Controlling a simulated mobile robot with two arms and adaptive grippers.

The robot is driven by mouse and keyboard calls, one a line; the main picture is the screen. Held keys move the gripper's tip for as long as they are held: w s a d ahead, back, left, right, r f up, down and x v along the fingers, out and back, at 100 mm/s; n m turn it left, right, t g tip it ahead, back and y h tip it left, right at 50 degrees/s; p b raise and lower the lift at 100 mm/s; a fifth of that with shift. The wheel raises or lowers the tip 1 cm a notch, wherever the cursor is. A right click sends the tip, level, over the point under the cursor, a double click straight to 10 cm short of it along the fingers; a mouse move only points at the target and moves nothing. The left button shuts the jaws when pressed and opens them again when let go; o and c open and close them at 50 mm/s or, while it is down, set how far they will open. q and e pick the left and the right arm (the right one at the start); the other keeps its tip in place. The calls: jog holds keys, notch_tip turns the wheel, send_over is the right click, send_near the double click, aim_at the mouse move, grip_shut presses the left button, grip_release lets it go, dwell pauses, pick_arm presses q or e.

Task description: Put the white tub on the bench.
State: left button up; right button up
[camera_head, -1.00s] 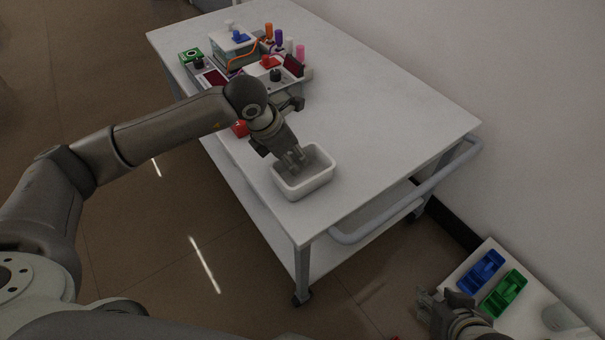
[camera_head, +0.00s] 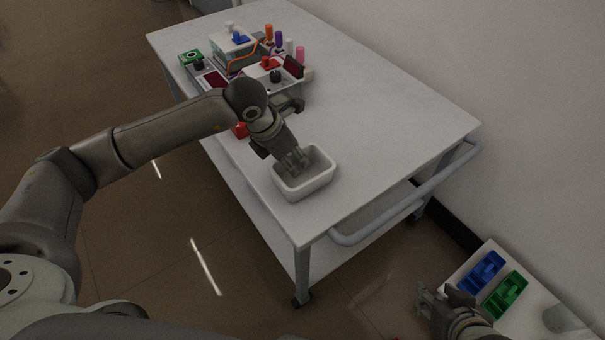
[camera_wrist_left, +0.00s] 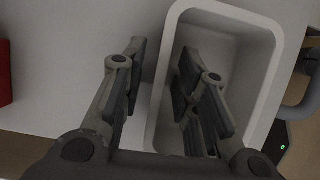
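The white tub (camera_head: 318,184) is an open rectangular tub standing upright on the near end of a white wheeled table (camera_head: 395,130). My left gripper (camera_head: 295,162) is over the tub, pointing down. In the left wrist view the left gripper (camera_wrist_left: 160,85) is open, its fingers apart on either side of one tub wall (camera_wrist_left: 162,75): one finger outside, one inside. Whether either finger touches the wall cannot be told. My right gripper (camera_head: 428,298) is at the lower right, beside a second white surface (camera_head: 470,262); its finger opening is unclear.
The second surface holds a blue tray (camera_head: 482,271), a green tray (camera_head: 504,294) and a clear cup (camera_head: 560,318). Bottles and devices crowd the far end of the wheeled table. A red object (camera_head: 240,130) lies behind my left arm. The table's right side is clear.

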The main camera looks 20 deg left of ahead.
pick_arm(q)
jog(key=shift+f, duration=0.1)
dwell(0.5)
grip_shut()
